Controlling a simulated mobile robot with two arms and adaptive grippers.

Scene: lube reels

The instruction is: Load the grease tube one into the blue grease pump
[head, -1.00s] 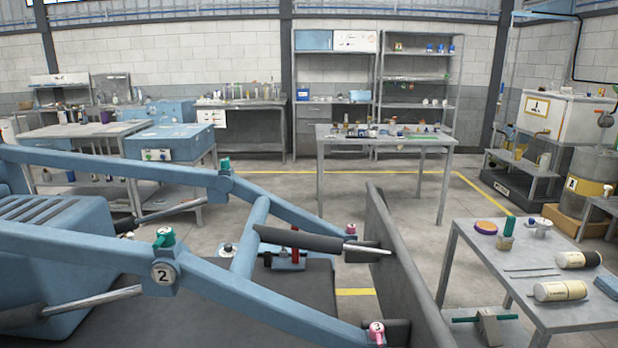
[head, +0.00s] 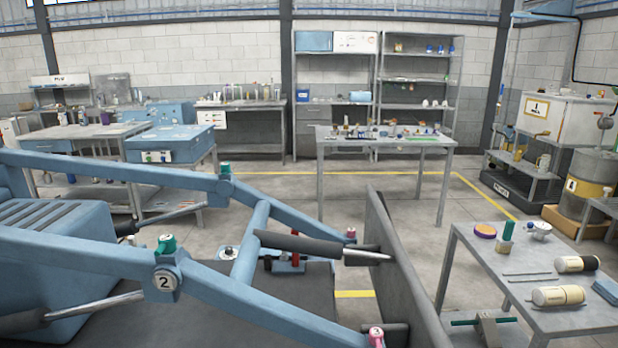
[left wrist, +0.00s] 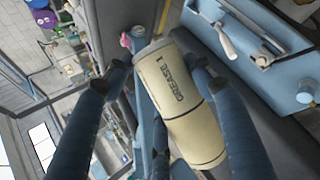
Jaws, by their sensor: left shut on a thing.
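My left gripper (left wrist: 157,78) is shut on a cream grease tube (left wrist: 182,105) labelled "GREASE 1" in the left wrist view. Dark blue fingers lie on both sides of the tube, and it is tilted. Blue equipment with a pale lever handle (left wrist: 218,37) shows at the upper right of that view, apart from the tube. I cannot tell whether this is the blue grease pump. Neither gripper shows in the head view.
Blue loader arms (head: 110,258) with numbered coloured points and a dark upright plate (head: 400,265) fill the near left and middle. A grey table (head: 575,316) at the right bears a cream tube (head: 556,296) and a dark-ended tube (head: 575,264). Open floor lies beyond.

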